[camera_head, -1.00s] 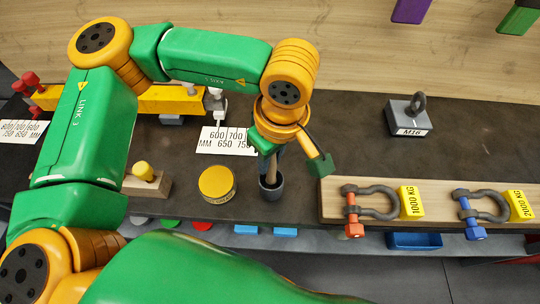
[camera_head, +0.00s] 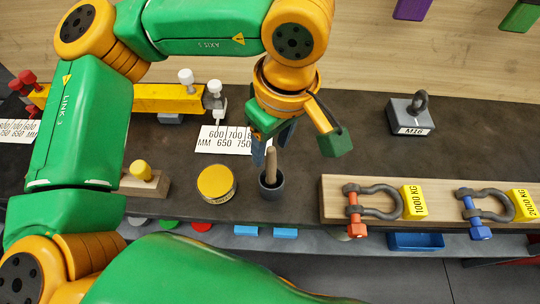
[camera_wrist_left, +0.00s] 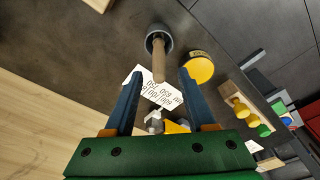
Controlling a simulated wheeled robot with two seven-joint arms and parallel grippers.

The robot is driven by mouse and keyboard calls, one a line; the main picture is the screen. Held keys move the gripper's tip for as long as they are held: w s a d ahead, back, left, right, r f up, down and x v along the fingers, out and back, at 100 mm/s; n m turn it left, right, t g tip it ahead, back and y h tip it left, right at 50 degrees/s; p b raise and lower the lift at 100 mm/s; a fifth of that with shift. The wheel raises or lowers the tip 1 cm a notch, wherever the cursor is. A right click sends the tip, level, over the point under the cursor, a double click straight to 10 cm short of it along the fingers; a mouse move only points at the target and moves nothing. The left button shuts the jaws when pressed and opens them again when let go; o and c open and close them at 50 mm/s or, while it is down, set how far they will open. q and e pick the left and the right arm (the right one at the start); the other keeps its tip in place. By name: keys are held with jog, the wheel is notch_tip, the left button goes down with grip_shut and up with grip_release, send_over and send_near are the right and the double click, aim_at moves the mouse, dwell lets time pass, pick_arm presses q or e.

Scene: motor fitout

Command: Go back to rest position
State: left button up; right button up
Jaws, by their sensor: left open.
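My left gripper (camera_head: 273,150) is open and empty, above and just behind a small dark cup (camera_head: 271,190) on the dark bench. A brown wooden handle (camera_head: 271,165) stands upright in the cup. In the left wrist view, the open fingers of my left gripper (camera_wrist_left: 159,88) point toward the handle (camera_wrist_left: 158,66) and the cup (camera_wrist_left: 159,40), with the handle's end showing between them. I see no contact with the handle. My right gripper is not in view.
A yellow-lidded tin (camera_head: 216,183) stands left of the cup. A wooden board (camera_head: 380,189) with two shackles lies to the right. An M16 eyebolt block (camera_head: 411,114) stands behind it. A white number card (camera_head: 226,139) and a yellow bar (camera_head: 170,98) lie at the back left.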

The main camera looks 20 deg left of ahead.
pick_arm(q)
jog(key=shift+d+r, duration=0.15)
jog(key=shift+r, duration=0.9)
